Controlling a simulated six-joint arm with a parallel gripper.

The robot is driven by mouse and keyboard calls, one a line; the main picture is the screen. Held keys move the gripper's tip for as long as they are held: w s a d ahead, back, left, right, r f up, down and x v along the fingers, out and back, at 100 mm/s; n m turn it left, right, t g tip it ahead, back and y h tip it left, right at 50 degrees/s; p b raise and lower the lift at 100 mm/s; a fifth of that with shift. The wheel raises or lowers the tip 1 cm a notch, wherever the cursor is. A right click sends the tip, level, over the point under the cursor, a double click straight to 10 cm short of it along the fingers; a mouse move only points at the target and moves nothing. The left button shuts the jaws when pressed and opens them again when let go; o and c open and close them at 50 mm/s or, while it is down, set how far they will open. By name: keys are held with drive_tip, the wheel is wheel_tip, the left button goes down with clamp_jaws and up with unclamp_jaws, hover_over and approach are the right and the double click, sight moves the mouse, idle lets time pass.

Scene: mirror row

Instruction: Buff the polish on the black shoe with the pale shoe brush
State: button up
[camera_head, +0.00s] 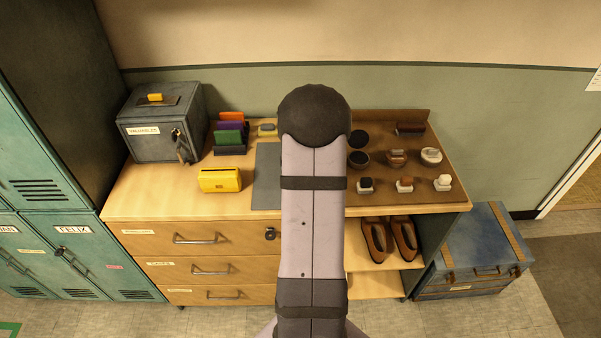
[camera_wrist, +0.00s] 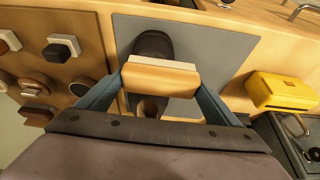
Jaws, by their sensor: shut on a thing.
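In the wrist view my gripper (camera_wrist: 160,82) is shut on the pale shoe brush (camera_wrist: 158,78), with a finger at each end of its tan wooden back. Its pale bristles show along the far side. The black shoe (camera_wrist: 152,43) lies on the grey mat (camera_wrist: 225,50) below. The brush lies across the middle of the shoe, hiding that part. The dark toe shows beyond it and the brown inside of the opening on the near side. I cannot tell whether the bristles touch the leather. In the head view my arm hides the shoe, brush and gripper.
A brown board (camera_head: 385,120) with several brushes and tins fills the worktop's right side. A yellow box (camera_head: 220,180) stands left of the mat, with a card rack (camera_head: 230,140) and grey metal box (camera_head: 158,125) behind. Brown shoes (camera_head: 375,240) sit on the shelf below.

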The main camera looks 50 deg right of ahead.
drive_tip(key=shift+s+d+b, duration=0.7)
drive_tip(key=shift+s+d, duration=1.2)
drive_tip(key=shift+d, duration=0.35)
drive_tip(key=shift+w+a+p, duration=0.1)
drive_tip(key=shift+w+p, duration=0.25)
drive_tip(key=shift+w, duration=0.3)
drive_tip(key=shift+w+a, duration=2.3)
drive_tip(key=shift+a, duration=0.25)
drive_tip(key=shift+w, duration=0.2)
drive_tip(key=shift+d, duration=0.6)
drive_tip(key=shift+s+d, duration=2.35)
drive_tip(key=shift+d, duration=0.1)
drive_tip(key=shift+s+d+r, duration=0.15)
drive_tip(key=shift+d, duration=0.05)
wheel_tip(320, 180, up, 8)
drive_tip(key=p, duration=0.5)
